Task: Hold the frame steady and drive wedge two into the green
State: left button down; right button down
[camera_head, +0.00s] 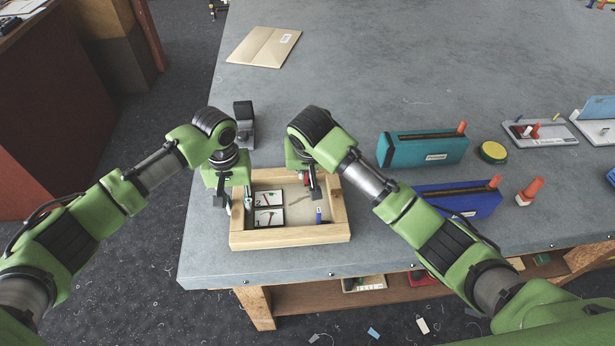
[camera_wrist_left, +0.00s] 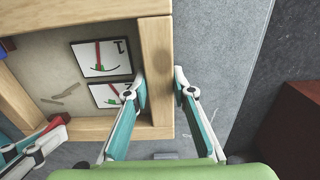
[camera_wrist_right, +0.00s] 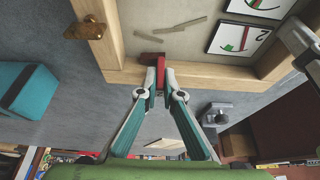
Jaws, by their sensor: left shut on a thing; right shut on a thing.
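The wooden frame (camera_head: 290,238) lies flat on the grey table. My left gripper (camera_wrist_left: 158,85) has its fingers on either side of the frame's left rail (camera_wrist_left: 156,50). My right gripper (camera_wrist_right: 160,75) is shut on a small red piece (camera_wrist_right: 152,60) against the inner side of the far rail; the fingers hide part of it. Inside lie two gauge cards with red needles and green marks: card 1 (camera_wrist_left: 100,57) nearer me, card 2 (camera_wrist_right: 238,38) farther. The needle on card 2 looks beside its green mark, but it is too small to be sure.
Thin wood slivers (camera_wrist_right: 185,30) lie in the frame. A dark device (camera_head: 244,115) stands behind it. To the right are a teal holder (camera_head: 425,150), a blue holder (camera_head: 455,202), a yellow-topped disc (camera_head: 493,152) and a red-orange piece (camera_head: 530,190). A cardboard sheet (camera_head: 264,47) lies at the back.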

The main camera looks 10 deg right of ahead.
jog(key=shift+d, duration=0.2)
jog(key=shift+d, duration=0.6)
jog(key=c, duration=2.1)
grip_release()
jog(key=shift+c, duration=0.2)
jog(key=shift+r, duration=0.1)
jog(key=v, duration=1.2)
